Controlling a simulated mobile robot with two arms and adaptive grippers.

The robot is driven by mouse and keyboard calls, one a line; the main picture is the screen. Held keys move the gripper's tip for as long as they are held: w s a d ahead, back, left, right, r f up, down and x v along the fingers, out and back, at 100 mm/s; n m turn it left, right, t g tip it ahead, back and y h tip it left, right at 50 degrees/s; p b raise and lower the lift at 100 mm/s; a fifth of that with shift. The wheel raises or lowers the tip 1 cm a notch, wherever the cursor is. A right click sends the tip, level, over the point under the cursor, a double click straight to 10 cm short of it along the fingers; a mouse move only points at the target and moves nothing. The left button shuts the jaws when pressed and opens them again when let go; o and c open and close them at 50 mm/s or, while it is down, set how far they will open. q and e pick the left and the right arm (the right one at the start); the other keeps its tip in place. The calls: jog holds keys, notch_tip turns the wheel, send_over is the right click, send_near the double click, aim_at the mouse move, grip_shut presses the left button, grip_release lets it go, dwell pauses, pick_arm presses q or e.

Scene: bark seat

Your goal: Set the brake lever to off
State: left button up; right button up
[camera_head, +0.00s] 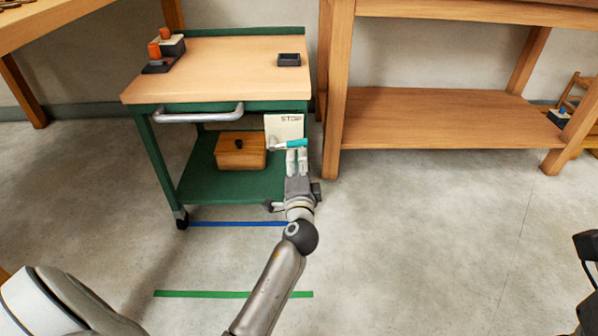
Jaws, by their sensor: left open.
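The brake lever (291,144) has a teal grip and a short pale shaft. It lies nearly level across a cream plate (284,127) marked STOP, on the right front of a green cart with a wooden top (215,70). My left gripper (297,155) is open just below the teal grip, its fingers pointing at it. I cannot tell whether the fingertips touch the lever. Any lettering lower on the plate is hidden or too small to read. At the right edge a dark part of my right arm shows, but its gripper fingers do not.
A silver handle (199,115) runs along the cart's front. A wooden box (240,150) sits on its lower shelf. A wooden bench (428,118) stands close to the cart's right. Blue (237,224) and green (215,294) strips mark the floor. The right foreground floor is clear.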

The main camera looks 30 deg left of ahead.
pick_arm(q)
jog(key=shift+v, duration=1.45)
